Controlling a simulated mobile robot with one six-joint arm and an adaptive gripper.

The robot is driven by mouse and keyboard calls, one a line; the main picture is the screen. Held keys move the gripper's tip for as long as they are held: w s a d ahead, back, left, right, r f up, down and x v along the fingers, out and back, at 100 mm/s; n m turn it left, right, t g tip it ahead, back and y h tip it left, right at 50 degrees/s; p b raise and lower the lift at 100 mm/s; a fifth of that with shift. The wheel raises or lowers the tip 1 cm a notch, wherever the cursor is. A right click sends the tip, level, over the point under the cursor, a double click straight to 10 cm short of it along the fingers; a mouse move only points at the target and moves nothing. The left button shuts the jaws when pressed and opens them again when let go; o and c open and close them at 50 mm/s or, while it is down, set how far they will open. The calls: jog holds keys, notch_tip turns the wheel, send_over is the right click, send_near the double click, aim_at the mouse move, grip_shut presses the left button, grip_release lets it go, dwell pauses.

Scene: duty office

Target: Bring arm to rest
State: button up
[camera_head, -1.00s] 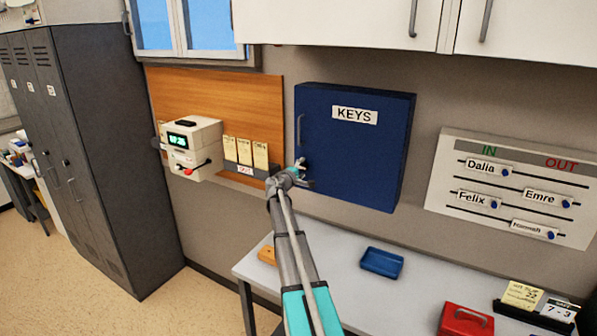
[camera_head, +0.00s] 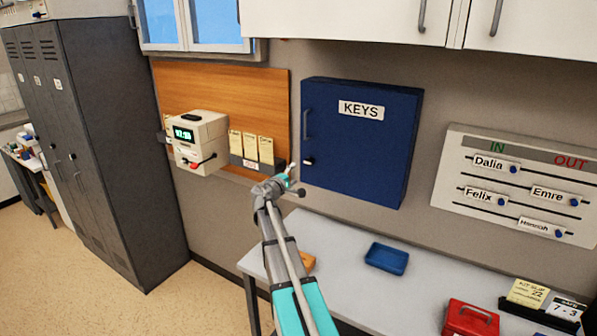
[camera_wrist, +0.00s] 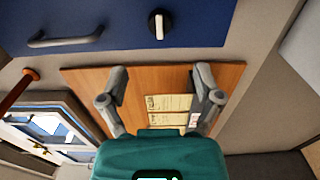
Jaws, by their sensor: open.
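My arm reaches up from the bottom centre of the head view, its grey and teal links over the table. My gripper (camera_head: 290,183) is beside the lower left corner of the blue KEYS cabinet (camera_head: 358,150), in front of the wall. In the wrist view the two fingers of my gripper (camera_wrist: 161,90) are spread apart with nothing between them. The blue cabinet (camera_wrist: 210,25) fills the top of that view, with its handle and black and white knob (camera_wrist: 158,24) apart from the fingers. The cabinet door looks shut.
A wooden board (camera_head: 275,95) carries a time clock (camera_head: 197,143) and a card rack left of my gripper. Below, the table (camera_head: 335,240) holds a blue tray (camera_head: 386,258), a red box (camera_head: 470,319) and an orange item (camera_head: 308,262). Dark lockers (camera_head: 110,150) stand left.

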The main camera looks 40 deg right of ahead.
jog(key=shift+s+a, duration=0.25)
jog(key=shift+a, duration=0.3)
jog(key=s+a+f+m+g+y, duration=0.1)
jog(key=s+a+f+m+y, duration=0.15)
jog(key=s+a+f, duration=0.35)
jog(key=s+a+f+m+g+y, duration=0.1)
jog(key=s+a+f+g+y, duration=0.2)
jog(key=a, duration=0.5)
jog(key=s+a+f+m+y, duration=0.1)
jog(key=s+a+f+y, duration=0.3)
jog(key=a, duration=0.3)
jog(key=s+a+f+g+y, duration=0.1)
jog(key=s+a+f+y, duration=0.2)
jog(key=s+a, duration=0.3)
jog(key=s+a+f+g+y+b, duration=0.1)
jog(key=s+a+f+y, duration=0.3)
jog(key=a, duration=1.1)
jog(key=s, duration=0.3)
jog(key=shift+g, duration=0.4)
jog(key=shift+w, duration=0.1)
